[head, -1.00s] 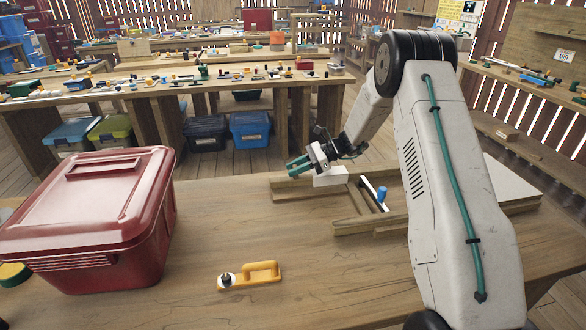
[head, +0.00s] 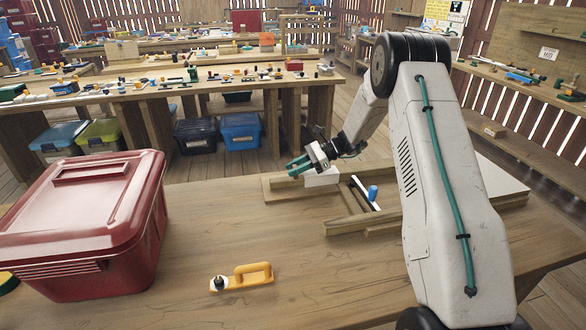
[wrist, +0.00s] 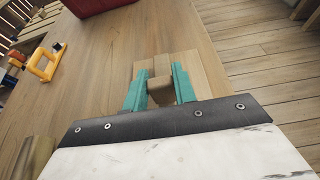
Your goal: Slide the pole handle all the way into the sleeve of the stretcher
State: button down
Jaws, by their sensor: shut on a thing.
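My gripper (head: 298,166) is low over the far side of the near table. Its teal fingers are closed on a brown wooden piece, the pole handle (wrist: 160,83), as the wrist view shows. Wooden bars (head: 345,228) of the stretcher lie on the table to the right of the gripper, and a pale flat panel (head: 500,180) shows behind my arm. My arm hides part of the stretcher. I cannot make out the sleeve's opening or how deep the handle sits.
A large red lidded bin (head: 85,225) stands at the left of the table. A yellow-handled tool (head: 243,277) lies at the front middle. A blue knob (head: 373,192) stands among the wooden bars.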

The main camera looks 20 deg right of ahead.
jog(key=shift+d, duration=0.15)
jog(key=c, duration=1.1)
grip_release()
jog(key=shift+o, duration=0.2)
jog(key=shift+d, duration=0.1)
jog(key=v, duration=0.7)
jog(key=shift+s+d+r, duration=0.15)
jog(key=shift+d, duration=0.15)
